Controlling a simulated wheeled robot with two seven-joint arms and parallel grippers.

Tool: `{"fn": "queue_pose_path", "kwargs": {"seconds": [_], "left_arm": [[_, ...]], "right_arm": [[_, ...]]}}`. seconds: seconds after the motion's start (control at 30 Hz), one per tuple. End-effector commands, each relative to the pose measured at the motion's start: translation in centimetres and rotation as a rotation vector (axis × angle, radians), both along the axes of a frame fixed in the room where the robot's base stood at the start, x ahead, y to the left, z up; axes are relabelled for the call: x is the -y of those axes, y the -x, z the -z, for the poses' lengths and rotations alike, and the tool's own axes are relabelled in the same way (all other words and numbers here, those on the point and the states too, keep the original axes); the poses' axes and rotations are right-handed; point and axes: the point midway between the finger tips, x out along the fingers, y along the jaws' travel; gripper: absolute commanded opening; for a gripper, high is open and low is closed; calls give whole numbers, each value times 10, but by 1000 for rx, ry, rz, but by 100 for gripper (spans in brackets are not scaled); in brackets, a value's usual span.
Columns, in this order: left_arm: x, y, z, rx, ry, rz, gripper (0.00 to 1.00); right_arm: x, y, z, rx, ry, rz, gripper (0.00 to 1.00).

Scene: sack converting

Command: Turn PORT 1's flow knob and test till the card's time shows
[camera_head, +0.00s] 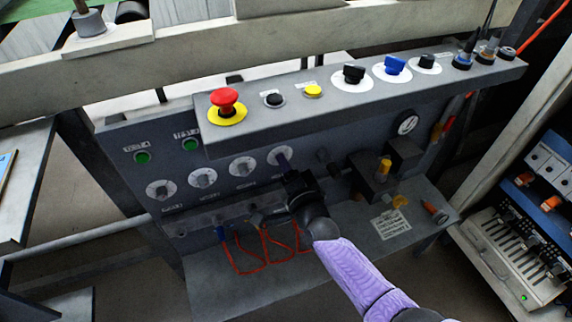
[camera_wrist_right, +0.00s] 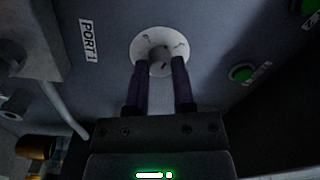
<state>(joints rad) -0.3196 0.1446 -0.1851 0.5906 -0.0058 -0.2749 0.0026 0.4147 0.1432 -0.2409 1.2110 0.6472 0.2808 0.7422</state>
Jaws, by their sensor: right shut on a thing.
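My right gripper (camera_head: 285,162) is at the rightmost of a row of round white dials on the grey panel. In the right wrist view the two dark fingers of the right gripper (camera_wrist_right: 159,75) close on either side of a grey flow knob (camera_wrist_right: 158,54). The knob sits on a white dial plate (camera_wrist_right: 144,44), beside a label (camera_wrist_right: 88,40) that appears to read PORT 1. A white card (camera_head: 389,224) lies on the lower shelf; its print is too small to read. My left gripper is out of view.
Other dials (camera_head: 202,178) continue to the left, below two green buttons (camera_head: 142,158) (camera_head: 190,144). A ledge above carries a red stop button (camera_head: 227,100), a yellow button (camera_head: 313,91) and selector knobs (camera_head: 353,74). Orange cords (camera_head: 245,270) hang below. A gauge (camera_head: 407,123) is at right.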

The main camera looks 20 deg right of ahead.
Motion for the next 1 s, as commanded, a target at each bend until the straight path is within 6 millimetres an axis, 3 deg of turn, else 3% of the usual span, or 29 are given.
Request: {"fn": "queue_pose_path", "kwargs": {"seconds": [0.3, 0.33, 0.47, 0.77, 0.87, 1.0], "left_arm": [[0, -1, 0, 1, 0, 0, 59], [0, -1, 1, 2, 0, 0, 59], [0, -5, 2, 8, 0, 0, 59], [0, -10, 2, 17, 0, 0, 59], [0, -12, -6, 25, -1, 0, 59], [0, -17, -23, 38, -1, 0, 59]], "right_arm": [[0, 1, 2, -4, 0, -2, 0], [0, 1, 2, -4, 0, -2, 37], [0, 0, 1, -3, 0, -1, 65], [0, 2, 0, -1, 0, -1, 66], [1, 13, -3, -1, 1, 0, 66], [2, 48, -5, -2, 1, -1, 66]]}}
